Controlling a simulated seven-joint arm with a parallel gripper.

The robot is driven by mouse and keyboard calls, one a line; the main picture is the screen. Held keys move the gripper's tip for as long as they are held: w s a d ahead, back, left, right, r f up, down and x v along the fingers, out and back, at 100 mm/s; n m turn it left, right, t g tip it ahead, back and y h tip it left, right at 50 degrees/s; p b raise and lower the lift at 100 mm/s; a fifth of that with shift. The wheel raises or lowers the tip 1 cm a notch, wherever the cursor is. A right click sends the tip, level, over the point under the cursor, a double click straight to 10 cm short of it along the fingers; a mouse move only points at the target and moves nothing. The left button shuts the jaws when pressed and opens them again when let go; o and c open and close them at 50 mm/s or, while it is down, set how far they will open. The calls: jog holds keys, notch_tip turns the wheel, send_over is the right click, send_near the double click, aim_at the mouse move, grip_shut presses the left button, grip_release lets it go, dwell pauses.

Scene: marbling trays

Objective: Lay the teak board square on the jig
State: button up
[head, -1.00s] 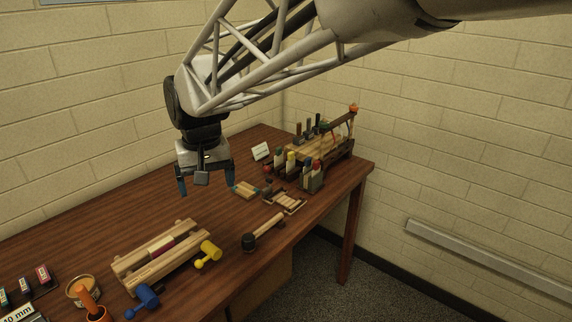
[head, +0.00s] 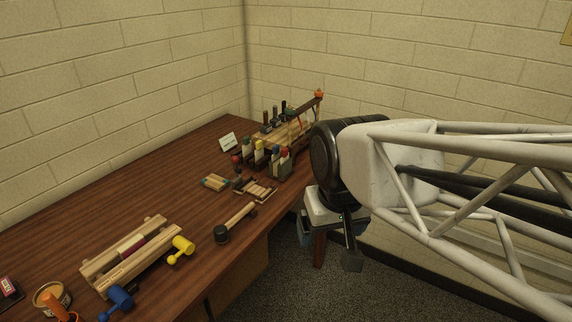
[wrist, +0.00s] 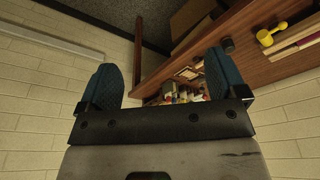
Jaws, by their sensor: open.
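My gripper (head: 328,238) hangs off the table's right edge, over the floor and apart from everything on the table. In the wrist view my gripper (wrist: 162,75) shows two blue fingers spread wide, with nothing between them. A small pale wooden board with teal ends (head: 215,182) lies flat on the table. Beside it is a small slatted wooden frame (head: 262,191). I cannot tell which of these is the teak board or the jig.
A mallet (head: 236,222), a yellow hammer (head: 180,248) and a blue hammer (head: 116,299) lie near the table's front edge. A rack (head: 311,108) and several bottles stand at the far end. A small card (head: 227,142) stands behind them. The table's left back is clear.

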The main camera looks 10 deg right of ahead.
jog(key=shift+s+d+f, duration=0.35)
jog(key=shift+s+d, duration=0.2)
jog(key=shift+s, duration=0.2)
jog(key=shift+s+d+f, duration=0.35)
jog(key=shift+s+d, duration=0.15)
jog(key=shift+s, duration=0.25)
jog(key=shift+o, duration=0.5)
jog(key=shift+w, duration=0.1)
